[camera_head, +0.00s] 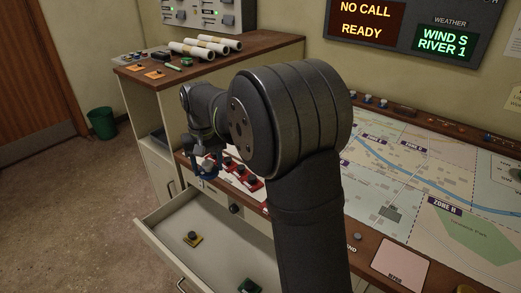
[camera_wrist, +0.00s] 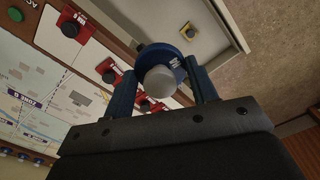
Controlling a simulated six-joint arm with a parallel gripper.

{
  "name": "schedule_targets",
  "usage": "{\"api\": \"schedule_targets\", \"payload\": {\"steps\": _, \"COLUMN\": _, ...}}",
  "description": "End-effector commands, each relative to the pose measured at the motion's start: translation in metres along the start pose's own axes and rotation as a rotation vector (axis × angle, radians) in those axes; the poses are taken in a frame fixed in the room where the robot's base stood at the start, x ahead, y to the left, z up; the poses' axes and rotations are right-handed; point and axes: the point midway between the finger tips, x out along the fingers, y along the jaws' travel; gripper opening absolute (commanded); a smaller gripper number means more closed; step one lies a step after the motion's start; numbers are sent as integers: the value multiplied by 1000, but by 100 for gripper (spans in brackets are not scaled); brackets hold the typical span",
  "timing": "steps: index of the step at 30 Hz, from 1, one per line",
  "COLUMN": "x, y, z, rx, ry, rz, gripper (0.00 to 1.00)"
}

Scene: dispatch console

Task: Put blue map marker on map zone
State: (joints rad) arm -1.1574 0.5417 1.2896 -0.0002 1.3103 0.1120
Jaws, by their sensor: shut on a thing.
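The blue map marker (camera_wrist: 172,54) is a round blue disc with a grey knob, held between the fingers of my gripper (camera_wrist: 160,85) in the wrist view. In the head view my gripper (camera_head: 205,165) is small and partly hidden behind my arm, with the blue marker (camera_head: 207,174) at its end, above the back left part of the open drawer (camera_head: 214,223). The map (camera_head: 430,165) lies on the console to the right, with labelled zones such as Zone B (camera_head: 445,209). Its left part is hidden by my arm. The map also shows in the wrist view (camera_wrist: 40,75).
A yellow marker (camera_head: 193,239) and a green marker (camera_head: 250,286) lie in the drawer. Rolled papers (camera_head: 200,49) lie on the cabinet behind.

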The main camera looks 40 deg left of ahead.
Motion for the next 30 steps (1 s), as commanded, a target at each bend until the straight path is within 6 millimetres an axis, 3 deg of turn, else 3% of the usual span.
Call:
{"api": "schedule_targets", "payload": {"steps": 8, "x": -2, "y": 64, "z": -36, "rx": -17, "ry": 1, "rz": 0, "gripper": 30}}
{"api": "schedule_targets", "payload": {"steps": 18, "x": -3, "y": 189, "z": -76, "rx": -59, "ry": 1, "rz": 1, "gripper": 30}}
{"api": "schedule_targets", "payload": {"steps": 30, "x": 1, "y": 339, "z": -81, "rx": -110, "ry": 0, "rz": 2, "gripper": 30}}
